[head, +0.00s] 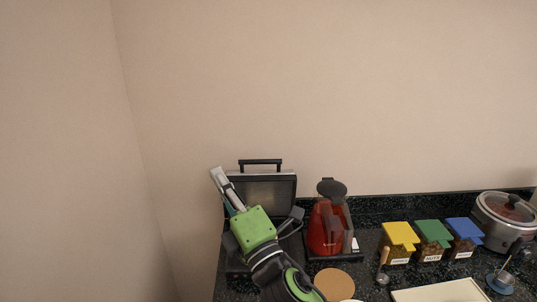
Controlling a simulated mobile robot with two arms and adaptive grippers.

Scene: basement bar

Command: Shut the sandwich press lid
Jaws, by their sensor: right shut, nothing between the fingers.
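The sandwich press stands at the left end of the dark counter. Its lid (286,188) is open and stands about upright, with a black bar handle (260,162) along its top edge. The base is mostly hidden behind my right arm. My right gripper (217,173) has a green body in front of the lid's lower part. Its pale fingers point up and left, just beside the lid's left edge in the picture. They are shut and empty. I cannot tell whether they touch the lid. My left gripper is not in view.
A red machine (325,228) with a raised black lid stands right of the press. A round brown mat (334,281) lies in front. Yellow, green and blue-lidded canisters (433,234), a slow cooker (503,220) and a cream board (440,292) are further right.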

